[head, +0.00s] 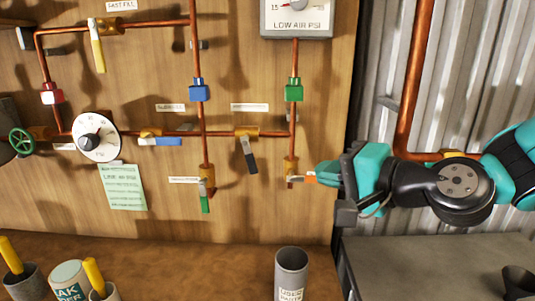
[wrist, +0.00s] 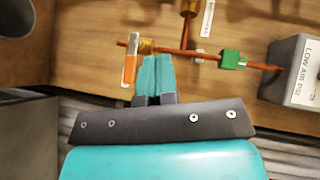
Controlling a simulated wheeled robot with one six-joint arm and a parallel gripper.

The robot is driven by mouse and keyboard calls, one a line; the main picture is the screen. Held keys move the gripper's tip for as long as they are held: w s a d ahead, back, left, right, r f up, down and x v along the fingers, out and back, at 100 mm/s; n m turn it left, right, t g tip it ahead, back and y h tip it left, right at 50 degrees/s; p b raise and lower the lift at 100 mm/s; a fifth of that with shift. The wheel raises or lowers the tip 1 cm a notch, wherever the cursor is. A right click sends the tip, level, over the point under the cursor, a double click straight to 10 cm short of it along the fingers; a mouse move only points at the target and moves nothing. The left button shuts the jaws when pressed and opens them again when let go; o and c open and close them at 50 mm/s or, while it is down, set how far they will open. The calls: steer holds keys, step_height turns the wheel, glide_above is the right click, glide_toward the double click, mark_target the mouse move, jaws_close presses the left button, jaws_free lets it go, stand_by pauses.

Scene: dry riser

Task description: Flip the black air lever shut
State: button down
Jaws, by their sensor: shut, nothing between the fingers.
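The black lever (head: 250,161) hangs down and slightly aslant from its brass valve (head: 246,131), on the horizontal copper pipe in the head view. A brass piece at the top edge of the wrist view (wrist: 190,8) seems to be this valve, but the black lever does not show there. My gripper (head: 328,174) is shut and empty, to the right of and lower than the black lever, apart from it. Its teal fingers also show in the wrist view (wrist: 154,72). They are close beside the orange lever (head: 304,179); I cannot tell if they touch it.
A green-handled lever (head: 204,197) hangs left of the black one, with a blue-handled lever (head: 160,142) further left. A green fitting (head: 293,90) and the low-air gauge (head: 297,18) are above the gripper. A grey tube (head: 291,272) stands below.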

steer(key=w+m, duration=0.1)
steer(key=p, duration=1.4)
glide_toward(250, 155)
steer(key=shift+w+a+f, duration=1.6)
steer(key=shift+w+a, duration=0.15)
steer(key=shift+w, duration=1.05)
steer(key=shift+t, duration=0.4)
